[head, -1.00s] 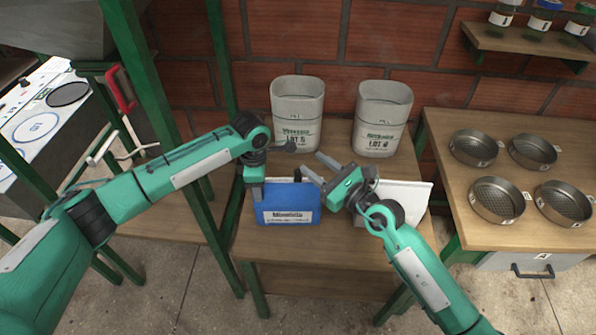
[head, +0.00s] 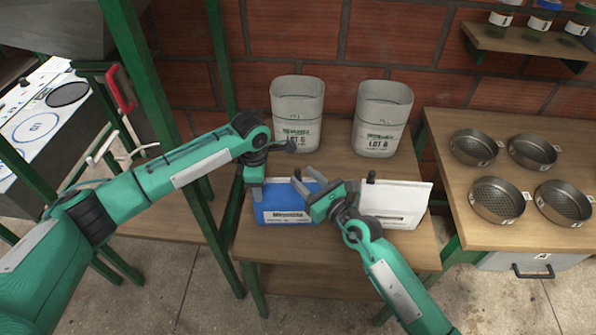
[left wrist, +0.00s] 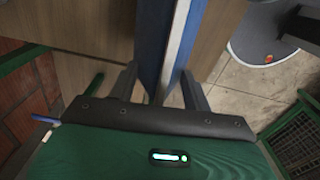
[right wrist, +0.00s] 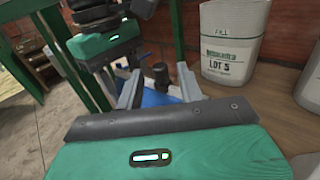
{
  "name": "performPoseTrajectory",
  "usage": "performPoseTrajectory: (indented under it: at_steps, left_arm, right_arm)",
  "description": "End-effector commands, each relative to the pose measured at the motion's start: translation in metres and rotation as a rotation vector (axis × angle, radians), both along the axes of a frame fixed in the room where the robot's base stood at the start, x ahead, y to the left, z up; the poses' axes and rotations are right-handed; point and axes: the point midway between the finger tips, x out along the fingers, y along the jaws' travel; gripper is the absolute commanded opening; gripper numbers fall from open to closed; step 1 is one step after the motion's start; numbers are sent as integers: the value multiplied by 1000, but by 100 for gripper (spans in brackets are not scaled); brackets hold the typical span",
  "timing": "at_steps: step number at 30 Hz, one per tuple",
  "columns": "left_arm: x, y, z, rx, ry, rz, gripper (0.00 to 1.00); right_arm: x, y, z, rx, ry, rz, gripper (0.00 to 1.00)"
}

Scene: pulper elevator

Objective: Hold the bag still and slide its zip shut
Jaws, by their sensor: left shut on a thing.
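The blue bag (head: 285,213) stands on the wooden table with a white label on its front. My left gripper (head: 262,177) is shut on its left edge; the left wrist view shows the bag's blue and pale edge (left wrist: 172,50) between the fingers. My right gripper (head: 306,179) is open over the right part of the bag's top. In the right wrist view, a dark knob (right wrist: 159,75), apparently the zip slider, shows between the open fingers, with part of the blue bag below. The fingers do not clearly touch it. In the head view the right gripper hides that knob.
A white bag (head: 408,199) with a dark knob stands just right of the blue one. Two pale lot containers (head: 297,105) (head: 383,112) stand behind. Several metal sieves (head: 497,199) rest on the right table. A green frame post rises at the left.

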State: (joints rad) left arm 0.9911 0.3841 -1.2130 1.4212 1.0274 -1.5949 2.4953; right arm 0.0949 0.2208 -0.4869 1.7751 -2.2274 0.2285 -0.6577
Motion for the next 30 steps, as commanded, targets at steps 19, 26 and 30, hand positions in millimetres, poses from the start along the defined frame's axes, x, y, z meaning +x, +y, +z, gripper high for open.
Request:
performPoseTrajectory:
  at_steps: [19, 26, 30]
  left_arm:
    - [0, 0, 0, 0, -1, 1, 9]
    - [0, 0, 0, 0, -1, 1, 9]
    - [0, 0, 0, 0, -1, 1, 9]
  right_arm:
    - [27, 22, 0, 0, 0, 0, 34]
    - [27, 22, 0, 0, 0, 0, 0]
    - [27, 21, 0, -1, -1, 0, 0]
